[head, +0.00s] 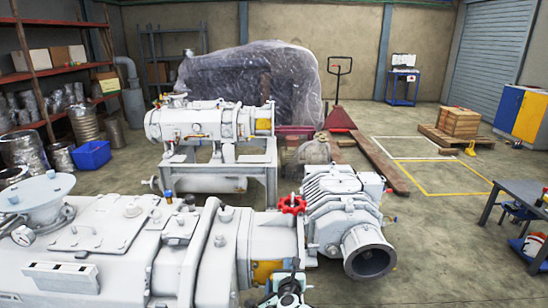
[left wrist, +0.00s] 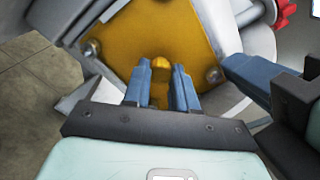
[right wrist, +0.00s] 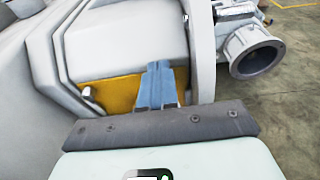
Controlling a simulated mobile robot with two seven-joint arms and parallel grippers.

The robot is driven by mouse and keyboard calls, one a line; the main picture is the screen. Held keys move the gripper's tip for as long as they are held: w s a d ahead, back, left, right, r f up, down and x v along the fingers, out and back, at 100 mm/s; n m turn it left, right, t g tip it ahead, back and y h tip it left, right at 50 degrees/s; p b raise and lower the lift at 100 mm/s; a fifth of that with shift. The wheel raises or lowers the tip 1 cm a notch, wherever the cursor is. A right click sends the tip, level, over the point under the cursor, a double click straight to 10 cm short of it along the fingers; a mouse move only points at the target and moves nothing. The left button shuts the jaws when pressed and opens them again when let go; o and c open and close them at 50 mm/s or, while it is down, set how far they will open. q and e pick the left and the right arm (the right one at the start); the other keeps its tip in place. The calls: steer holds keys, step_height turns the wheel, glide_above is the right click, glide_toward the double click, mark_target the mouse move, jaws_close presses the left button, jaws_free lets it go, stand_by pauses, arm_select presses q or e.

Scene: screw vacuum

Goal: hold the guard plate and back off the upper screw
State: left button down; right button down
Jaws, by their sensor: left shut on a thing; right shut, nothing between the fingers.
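The yellow guard plate (head: 266,271) is on the side of the near grey pump; it also shows in the left wrist view (left wrist: 150,32) and the right wrist view (right wrist: 118,95). My left gripper (left wrist: 161,75) is shut on the plate's small yellow tab (left wrist: 160,69). One screw (left wrist: 92,48) sits at the plate's left corner in the left wrist view, another (left wrist: 213,74) at its right corner. My right gripper (left wrist: 229,66) is shut and empty, its tips close to the right-hand screw; I cannot tell whether they touch. The right wrist view shows its fingers (right wrist: 157,70) and one screw head (right wrist: 88,92).
The grey pump housing (head: 120,240) surrounds the plate closely. A red handwheel (head: 292,204) stands just above it, and a flanged outlet (head: 369,258) juts out to the right. Open floor (head: 440,240) lies between the pump and the dark table (head: 520,195).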

steer(key=f+v, duration=0.1)
steer(key=v, duration=0.4)
steer(key=shift+s+a+r, duration=0.2)
steer(key=shift+s, duration=0.35)
stand_by(0.5)
arm_select(q)
steer(key=c, duration=0.8)
jaws_free()
steer(key=shift+s, duration=0.1)
